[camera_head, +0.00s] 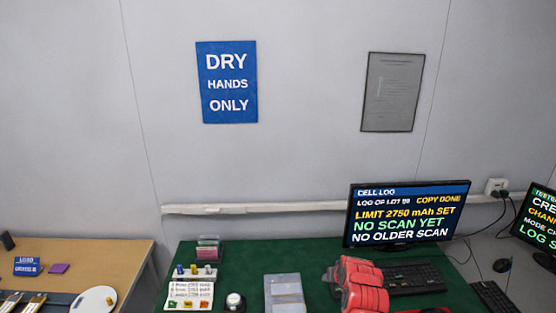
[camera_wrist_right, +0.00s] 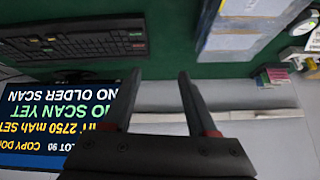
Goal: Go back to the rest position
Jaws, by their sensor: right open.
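My right gripper (camera_wrist_right: 160,95) shows in the right wrist view with its two dark fingers apart and nothing between them. It is raised, with the wall, the monitor and the green table top beyond it. In the head view a red and black part, which looks like my right arm, covers part of the green table (camera_head: 240,260) near the keyboard (camera_head: 415,278). The fingers cannot be made out there. My left gripper is in neither view.
The monitor (camera_head: 408,213) stands at the back right and reads "NO SCAN YET". A clear-topped box (camera_head: 285,293), a white card holder (camera_head: 190,292) and a small round item (camera_head: 235,302) are on the green table. A wooden table (camera_head: 110,255) is at left with a white disc (camera_head: 93,300).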

